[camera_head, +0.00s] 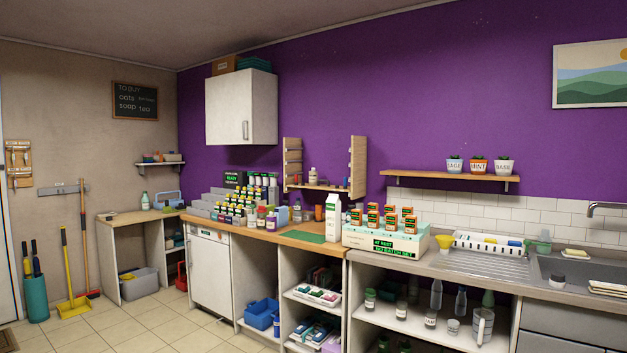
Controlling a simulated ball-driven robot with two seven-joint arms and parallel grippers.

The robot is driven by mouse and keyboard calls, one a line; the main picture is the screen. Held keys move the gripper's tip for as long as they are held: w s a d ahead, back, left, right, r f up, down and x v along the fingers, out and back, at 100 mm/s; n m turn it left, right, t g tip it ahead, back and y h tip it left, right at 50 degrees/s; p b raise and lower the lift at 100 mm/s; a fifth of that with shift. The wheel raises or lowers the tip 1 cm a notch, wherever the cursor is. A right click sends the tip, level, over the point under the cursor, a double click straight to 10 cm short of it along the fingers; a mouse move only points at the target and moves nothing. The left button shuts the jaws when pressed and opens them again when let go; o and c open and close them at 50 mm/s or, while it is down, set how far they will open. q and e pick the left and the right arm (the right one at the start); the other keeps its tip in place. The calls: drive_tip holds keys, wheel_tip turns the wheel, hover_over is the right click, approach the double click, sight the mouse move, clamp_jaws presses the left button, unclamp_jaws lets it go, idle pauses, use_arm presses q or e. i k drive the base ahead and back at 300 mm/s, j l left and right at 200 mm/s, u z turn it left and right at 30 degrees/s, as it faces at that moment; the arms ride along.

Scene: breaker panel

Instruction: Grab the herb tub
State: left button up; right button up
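No thing in view is clearly marked as a herb tub. Three small labelled pots with green plants stand upright in a row on the wooden wall shelf (450,176) at the right. The left one is a pale blue pot (454,166) whose label is too small to read surely. The middle one is an orange pot (478,167) with a label that reads MINT. The right one is a whitish pot (503,167) with an unclear label. Neither of my grippers shows in this view.
Below the shelf, a steel counter holds a dish rack (490,244), a yellow funnel (444,242) and a sink (570,272). To its left stand a pale green device (385,240) with several orange-labelled jars and a milk carton (333,217). Tiled floor (150,328) is open at the left.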

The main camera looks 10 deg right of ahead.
sight(312, 175)
drive_tip(key=i+j+u, duration=0.1)
drive_tip(key=i+u, duration=0.3)
drive_tip(key=i, duration=3.25)
